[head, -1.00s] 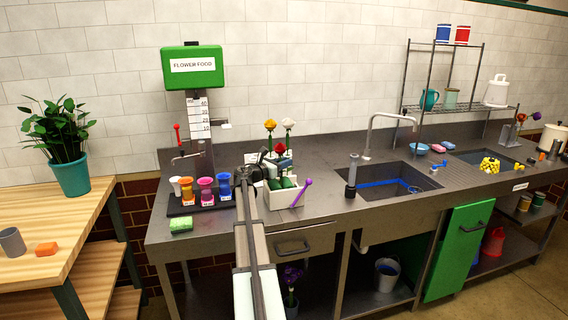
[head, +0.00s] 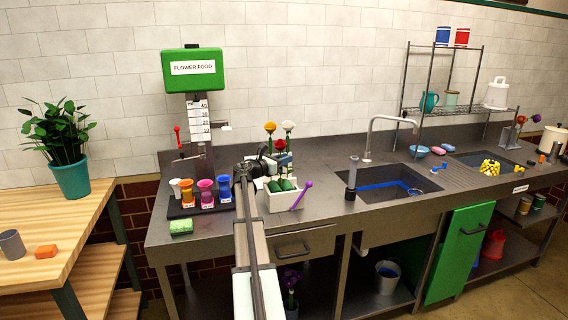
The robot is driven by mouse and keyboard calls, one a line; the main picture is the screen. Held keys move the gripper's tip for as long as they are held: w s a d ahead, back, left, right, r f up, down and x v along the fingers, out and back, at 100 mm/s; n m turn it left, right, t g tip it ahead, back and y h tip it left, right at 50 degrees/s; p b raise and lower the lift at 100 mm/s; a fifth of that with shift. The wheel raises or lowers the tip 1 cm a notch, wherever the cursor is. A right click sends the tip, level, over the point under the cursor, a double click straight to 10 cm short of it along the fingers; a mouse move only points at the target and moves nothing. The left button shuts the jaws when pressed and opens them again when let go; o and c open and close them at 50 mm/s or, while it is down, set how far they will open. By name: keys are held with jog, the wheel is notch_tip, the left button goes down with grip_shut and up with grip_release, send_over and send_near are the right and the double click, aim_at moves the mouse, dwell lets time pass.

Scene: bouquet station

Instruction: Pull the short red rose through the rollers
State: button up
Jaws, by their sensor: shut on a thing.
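The short red rose (head: 280,145) is upright above the white box (head: 284,204), lower than the yellow rose (head: 270,128) and white rose (head: 288,126) beside it. Green rollers (head: 287,185) lie in the top of the box. My gripper (head: 266,164) is at the left of the rollers, close to the rose, and is shut on it. The fingertips and the rose's stem are small and partly hidden by my own arm, so I cannot tell how far the stem is between the rollers.
A purple-headed tool (head: 302,193) leans at the box's right front. Colored cups (head: 206,191) stand on a dark tray to the left, with a green sponge (head: 181,227) in front. A sink (head: 385,187) is at right. The flower food dispenser (head: 193,75) rises behind.

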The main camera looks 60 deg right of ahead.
aim_at(284, 138)
jog(key=shift+r, duration=6.3)
jog(key=w+a+f+n+t+y, duration=0.2)
jog(key=w+a+f+n+t, duration=0.3)
jog(key=w+a+t, duration=0.75)
jog(key=w+a+f+n+t+y, duration=0.15)
jog(key=w+a+n+t, duration=0.45)
jog(key=w+a, duration=1.2)
jog(key=a+f+n+t+y, duration=0.2)
jog(key=a+n+y, duration=0.3)
jog(key=a, duration=2)
jog(key=a+f+n+t+y, duration=0.3)
jog(key=a+f+n+y, duration=0.2)
jog(key=a, duration=2)
jog(key=y, duration=0.3)
jog(key=shift+w+a, duration=0.3)
jog(key=shift+w, duration=0.1)
